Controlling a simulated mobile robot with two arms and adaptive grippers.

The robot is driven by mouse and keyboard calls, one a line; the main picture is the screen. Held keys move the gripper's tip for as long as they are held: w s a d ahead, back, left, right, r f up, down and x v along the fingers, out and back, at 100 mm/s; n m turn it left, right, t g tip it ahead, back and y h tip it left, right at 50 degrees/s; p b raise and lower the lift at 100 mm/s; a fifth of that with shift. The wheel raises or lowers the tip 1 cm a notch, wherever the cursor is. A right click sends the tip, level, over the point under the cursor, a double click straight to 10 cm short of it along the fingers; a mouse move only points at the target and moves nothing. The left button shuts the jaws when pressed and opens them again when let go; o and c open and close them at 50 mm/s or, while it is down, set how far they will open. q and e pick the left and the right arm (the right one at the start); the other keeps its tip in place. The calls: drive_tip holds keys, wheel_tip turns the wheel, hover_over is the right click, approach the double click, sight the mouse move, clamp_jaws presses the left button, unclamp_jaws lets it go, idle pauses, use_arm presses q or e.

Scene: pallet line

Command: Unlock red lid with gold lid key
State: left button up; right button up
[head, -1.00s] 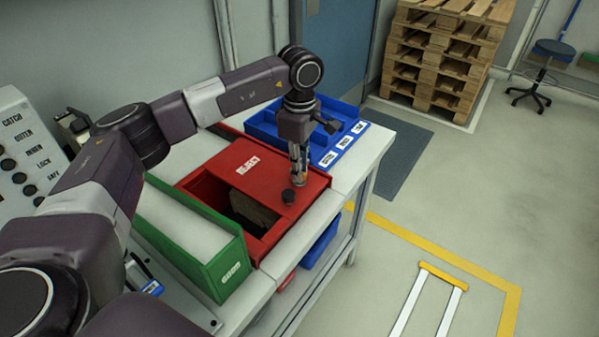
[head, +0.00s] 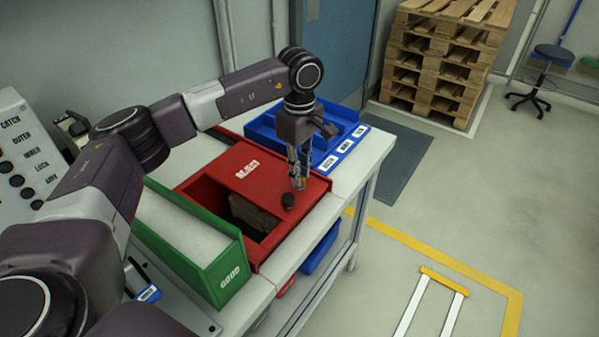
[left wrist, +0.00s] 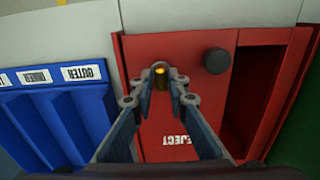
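The red REJECT box stands on the bench with its red lid (head: 245,170) covering the right part; the left part is open, with a brown thing inside. The lid also fills the middle of the left wrist view (left wrist: 190,65). A black knob (head: 288,201) sits on the lid, also seen in the left wrist view (left wrist: 216,61). My left gripper (head: 299,184) points down at the lid beside the knob. Its fingers look closed around the gold key (left wrist: 160,73), which is mostly hidden. I cannot tell whether the key touches the lid. My right gripper is out of view.
A green GOOD box (head: 190,240) stands left of the red box. A blue tray (head: 343,150) with labelled compartments stands behind it. A panel with several black knobs (head: 20,165) is at far left. The floor right of the bench is mostly clear.

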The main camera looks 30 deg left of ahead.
use_arm(q)
drive_tip(key=o, duration=0.3)
drive_tip(key=shift+r, duration=0.1)
wheel_tip(320, 180, up, 12)
idle(0.5)
idle(0.3)
